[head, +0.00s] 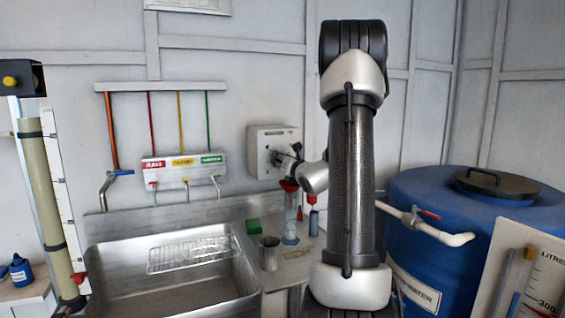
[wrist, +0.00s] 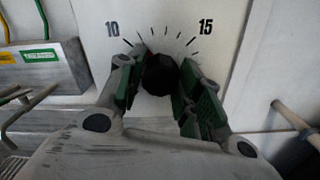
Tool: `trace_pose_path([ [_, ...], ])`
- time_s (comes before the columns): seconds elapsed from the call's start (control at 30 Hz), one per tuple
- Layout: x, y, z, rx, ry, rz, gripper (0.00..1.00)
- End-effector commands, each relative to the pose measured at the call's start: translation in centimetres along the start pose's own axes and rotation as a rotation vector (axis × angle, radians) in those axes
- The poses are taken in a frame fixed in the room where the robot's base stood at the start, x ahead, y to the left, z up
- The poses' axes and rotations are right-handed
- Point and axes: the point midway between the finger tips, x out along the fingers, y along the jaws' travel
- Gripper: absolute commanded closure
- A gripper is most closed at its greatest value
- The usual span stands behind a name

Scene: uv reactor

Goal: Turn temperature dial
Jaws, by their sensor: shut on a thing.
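The temperature dial is a dark round knob (wrist: 160,75) on a pale panel, with tick marks and the numbers 10 and 15 above it in the wrist view. My gripper (wrist: 158,88) has its green-padded fingers on either side of the knob and is shut on it. In the head view the dial's pale box (head: 272,140) is on the back wall, and my gripper (head: 283,158) is at its front. The knob itself is hidden there by my gripper.
A steel sink (head: 170,285) with a wire rack (head: 192,254) lies below left. A metal cup (head: 269,255), a green block (head: 252,226) and a glass cylinder (head: 290,222) stand on the counter. A blue barrel (head: 420,265) with a tap is at right.

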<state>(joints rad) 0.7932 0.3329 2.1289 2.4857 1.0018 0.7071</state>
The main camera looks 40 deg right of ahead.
Motion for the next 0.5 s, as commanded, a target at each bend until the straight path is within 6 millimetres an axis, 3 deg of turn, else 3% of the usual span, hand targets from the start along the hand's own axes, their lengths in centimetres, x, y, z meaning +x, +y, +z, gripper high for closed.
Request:
trace_pose_path([
  [0.3, -0.06, -0.06, -0.21, 0.002, 0.005, -0.002, 0.89],
  [0.33, -0.06, -0.06, -0.21, 0.002, 0.005, -0.002, 0.63],
  [0.43, -0.05, -0.05, -0.18, 0.002, 0.004, -0.001, 0.45],
  [0.5, -0.04, -0.04, -0.14, 0.001, 0.003, -0.001, 0.43],
])
